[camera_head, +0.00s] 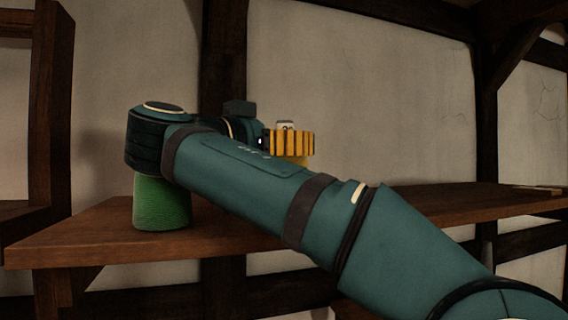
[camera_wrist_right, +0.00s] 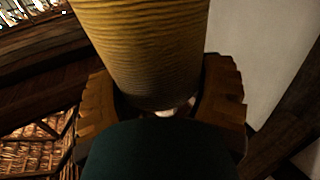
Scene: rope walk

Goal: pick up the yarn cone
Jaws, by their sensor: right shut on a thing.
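The yellow yarn cone (camera_wrist_right: 145,50) fills the upper middle of the right wrist view, with its wound thread showing and a small pale tip at its narrow end. My right gripper (camera_wrist_right: 168,104) is shut on it, one ridged orange-brown finger on each side near the tip. In the head view, the right gripper (camera_head: 288,143) is at the middle, its ridged finger covering most of the cone. A little yellow of the cone (camera_head: 300,162) shows below the finger. My forearm hides its lower part, so I cannot tell whether it touches the shelf. My left gripper is not in view.
A green cylindrical thing (camera_head: 162,205) stands on the wooden shelf (camera_head: 80,245) at the left, below my right arm's elbow. A dark post stands behind my arm, and a plaster wall closes the back. The shelf's right part (camera_head: 440,205) looks mostly clear.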

